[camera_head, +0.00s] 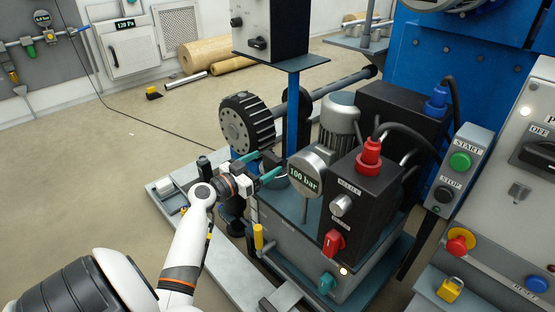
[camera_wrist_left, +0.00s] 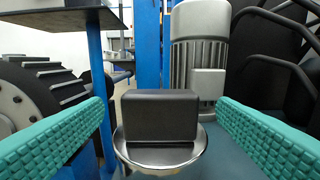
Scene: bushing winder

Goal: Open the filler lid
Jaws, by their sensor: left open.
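The filler lid (camera_wrist_left: 160,155) shows in the left wrist view as a round shiny metal disc with a black block-shaped grip (camera_wrist_left: 160,115) standing on it. It looks seated, with no visible gap under it. My left gripper (camera_head: 262,165) is open, its teal fingers pointing toward the hydraulic unit. In the wrist view the fingers lie on either side of the black grip, with space on both sides. My right gripper is not in view.
A 100 bar gauge (camera_head: 305,175), a finned grey motor (camera_head: 340,120) and a black box with red knob (camera_head: 362,195) crowd the unit's right side. A black toothed wheel (camera_head: 247,122) and a blue post (camera_head: 298,105) stand behind the gripper. Open floor lies left.

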